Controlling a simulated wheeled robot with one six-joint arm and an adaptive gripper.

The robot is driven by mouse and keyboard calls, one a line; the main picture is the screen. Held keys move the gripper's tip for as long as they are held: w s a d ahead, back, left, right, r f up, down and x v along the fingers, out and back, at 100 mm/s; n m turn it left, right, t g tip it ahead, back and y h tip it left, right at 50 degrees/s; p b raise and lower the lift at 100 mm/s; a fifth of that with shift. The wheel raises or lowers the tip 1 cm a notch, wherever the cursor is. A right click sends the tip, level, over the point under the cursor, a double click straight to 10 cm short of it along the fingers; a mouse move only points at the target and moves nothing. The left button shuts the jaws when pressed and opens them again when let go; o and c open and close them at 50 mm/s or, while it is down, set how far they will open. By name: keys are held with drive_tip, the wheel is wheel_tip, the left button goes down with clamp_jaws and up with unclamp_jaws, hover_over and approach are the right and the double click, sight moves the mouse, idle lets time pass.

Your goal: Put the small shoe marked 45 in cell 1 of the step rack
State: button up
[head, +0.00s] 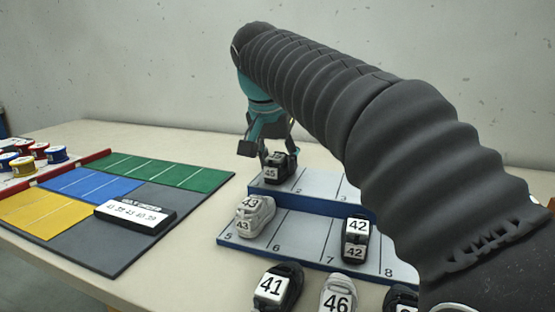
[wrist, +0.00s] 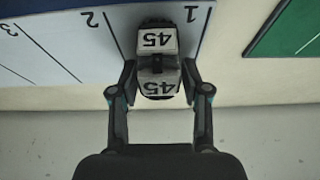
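The black shoe marked 45 (head: 275,168) stands in cell 1, at the left end of the step rack's upper step (head: 318,184). In the wrist view the shoe (wrist: 158,60) shows two white 45 labels and lies beside the printed 1. My gripper (head: 268,146) is just above and behind the shoe. In the wrist view my gripper (wrist: 159,82) has its fingers on either side of the shoe, spread apart. The head view shows a gap between the left finger and the shoe, so the gripper looks open.
On the lower step, a white shoe marked 43 (head: 256,215) is in cell 5 and a dark shoe marked 42 (head: 355,238) is near cell 7. Shoes marked 41 (head: 275,287) and 46 (head: 338,294) stand in front. A coloured mat (head: 115,230) lies left. Cells 2 and 3 look clear.

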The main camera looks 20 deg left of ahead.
drive_tip(key=o, duration=0.3)
drive_tip(key=shift+o, duration=0.2)
drive_tip(key=shift+r, duration=0.1)
drive_tip(key=p+v, duration=0.3)
drive_tip(key=v, duration=0.7)
drive_tip(key=shift+w, duration=0.15)
drive_tip(key=shift+v, duration=1.1)
